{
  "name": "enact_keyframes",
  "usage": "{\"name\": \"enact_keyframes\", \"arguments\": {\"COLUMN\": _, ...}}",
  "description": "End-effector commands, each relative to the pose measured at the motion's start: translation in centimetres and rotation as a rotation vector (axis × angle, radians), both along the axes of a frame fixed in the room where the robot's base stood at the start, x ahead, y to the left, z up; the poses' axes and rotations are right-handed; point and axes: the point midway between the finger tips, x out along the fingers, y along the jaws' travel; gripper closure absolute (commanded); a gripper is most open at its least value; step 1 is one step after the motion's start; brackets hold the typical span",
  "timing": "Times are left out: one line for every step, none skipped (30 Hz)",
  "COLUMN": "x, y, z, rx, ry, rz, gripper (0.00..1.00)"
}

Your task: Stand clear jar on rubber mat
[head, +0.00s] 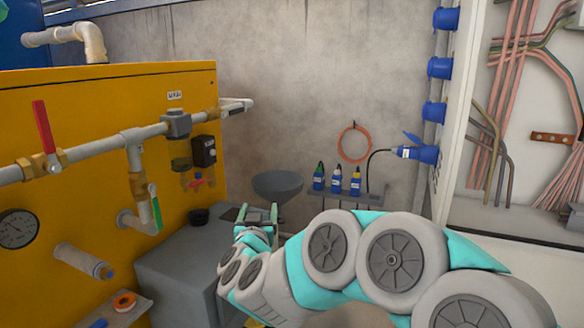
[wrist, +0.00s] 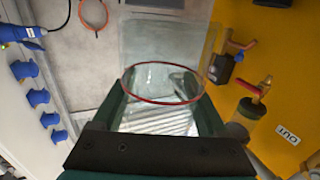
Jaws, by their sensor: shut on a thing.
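The clear jar (wrist: 163,40) fills the middle of the wrist view, see-through, with a thin red ring around its near end. My gripper (wrist: 160,95) is shut on it, with a green finger on either side. In the head view my gripper (head: 261,213) is above the back of the grey cabinet, in front of the grey funnel. The jar is hard to make out there. A dark flat patch (head: 228,214) on the cabinet top, left of my gripper, may be the rubber mat. My arm and gripper hide part of that surface.
The grey funnel (head: 277,185) stands close behind my gripper. Pipes and valves (head: 150,205) jut from the yellow tank (head: 110,100). The cabinet's front top (head: 180,250) is clear.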

Motion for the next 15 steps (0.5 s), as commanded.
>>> {"name": "enact_keyframes", "arguments": {"x": 1.4, "y": -1.6, "z": 0.5, "rx": 0.001, "ry": 0.002, "rz": -0.006, "gripper": 0.82}}
{"name": "enact_keyframes", "arguments": {"x": 2.0, "y": -2.3, "z": 0.6, "rx": 0.001, "ry": 0.001, "rz": -0.004, "gripper": 0.82}}
{"name": "enact_keyframes", "arguments": {"x": 2.9, "y": -3.3, "z": 0.7, "rx": 0.001, "ry": 0.0, "rz": -0.002, "gripper": 0.82}}
{"name": "enact_keyframes", "arguments": {"x": 3.6, "y": -4.0, "z": 0.8, "rx": 0.001, "ry": 0.001, "rz": 0.0, "gripper": 0.82}}
{"name": "enact_keyframes", "arguments": {"x": 4.2, "y": -4.8, "z": 0.8, "rx": 0.001, "ry": 0.002, "rz": 0.003, "gripper": 0.82}}
{"name": "enact_keyframes", "arguments": {"x": 5.1, "y": -6.0, "z": 0.8, "rx": 0.001, "ry": 0.003, "rz": 0.003, "gripper": 0.82}}
{"name": "enact_keyframes", "arguments": {"x": 5.7, "y": -6.9, "z": 0.8, "rx": 0.001, "ry": 0.003, "rz": 0.003, "gripper": 0.82}}
{"name": "enact_keyframes", "arguments": {"x": 6.3, "y": -7.9, "z": 0.9, "rx": 0.001, "ry": 0.002, "rz": 0.004, "gripper": 0.82}}
{"name": "enact_keyframes", "arguments": {"x": 7.0, "y": -9.1, "z": 0.9, "rx": 0.0, "ry": 0.002, "rz": 0.004, "gripper": 0.82}}
{"name": "enact_keyframes", "arguments": {"x": 7.5, "y": -10.1, "z": 0.9, "rx": 0.001, "ry": 0.003, "rz": 0.005, "gripper": 0.82}}
{"name": "enact_keyframes", "arguments": {"x": 8.0, "y": -11.2, "z": 1.0, "rx": 0.002, "ry": 0.003, "rz": 0.005, "gripper": 0.82}}
{"name": "enact_keyframes", "arguments": {"x": 8.6, "y": -12.6, "z": 1.0, "rx": 0.003, "ry": 0.001, "rz": 0.003, "gripper": 0.82}}
{"name": "enact_keyframes", "arguments": {"x": 9.0, "y": -13.6, "z": 1.0, "rx": 0.002, "ry": 0.0, "rz": 0.002, "gripper": 0.82}}
{"name": "enact_keyframes", "arguments": {"x": 9.4, "y": -14.6, "z": 1.0, "rx": 0.001, "ry": -0.001, "rz": 0.002, "gripper": 0.82}}
{"name": "enact_keyframes", "arguments": {"x": 9.8, "y": -15.9, "z": 0.9, "rx": 0.002, "ry": 0.0, "rz": 0.002, "gripper": 0.82}}
